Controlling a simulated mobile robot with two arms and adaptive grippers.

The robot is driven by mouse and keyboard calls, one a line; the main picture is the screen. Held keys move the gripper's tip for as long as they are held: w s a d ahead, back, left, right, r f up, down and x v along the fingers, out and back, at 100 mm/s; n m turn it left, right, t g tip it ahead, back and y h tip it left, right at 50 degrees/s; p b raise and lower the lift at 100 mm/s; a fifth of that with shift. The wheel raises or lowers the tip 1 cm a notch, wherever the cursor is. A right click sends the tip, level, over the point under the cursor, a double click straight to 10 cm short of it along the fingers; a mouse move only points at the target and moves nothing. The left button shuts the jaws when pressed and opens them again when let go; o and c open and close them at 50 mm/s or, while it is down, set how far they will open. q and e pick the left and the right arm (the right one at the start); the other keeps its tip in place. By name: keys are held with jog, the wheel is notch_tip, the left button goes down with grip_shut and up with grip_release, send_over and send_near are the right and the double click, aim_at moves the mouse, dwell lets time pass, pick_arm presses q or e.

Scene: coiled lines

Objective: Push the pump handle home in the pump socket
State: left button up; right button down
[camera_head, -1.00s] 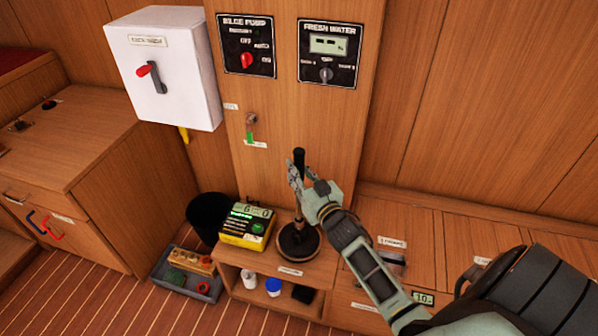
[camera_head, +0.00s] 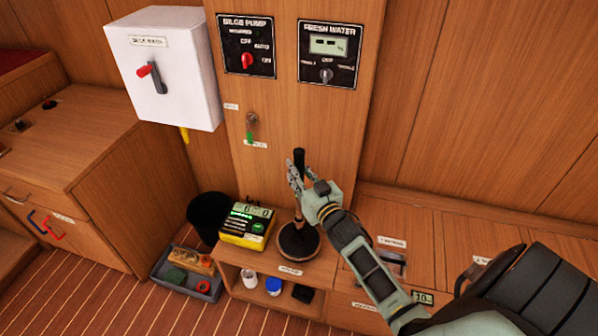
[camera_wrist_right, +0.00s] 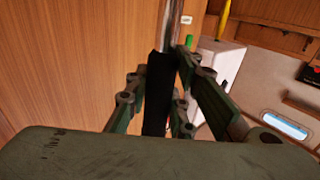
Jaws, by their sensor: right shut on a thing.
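My right gripper (camera_head: 296,182) is shut on the handle partway up, with the black top showing above the fingers. In the right wrist view the black handle (camera_wrist_right: 158,95) lies between the two fingers. The fingers and hand hide part of the rod, so I cannot tell how deep its lower end sits in the socket. My left gripper is not in view.
The wooden wall panel is close behind the handle.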

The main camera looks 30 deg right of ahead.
dwell(0.7)
jog(key=shift+f+b, duration=0.35)
jog(key=shift+f, duration=0.05)
jog(key=shift+r, duration=0.2)
jog(key=shift+r+p, duration=0.3)
jog(key=shift+p, duration=0.3)
dwell(0.7)
dwell(0.3)
jog(key=shift+f, duration=0.2)
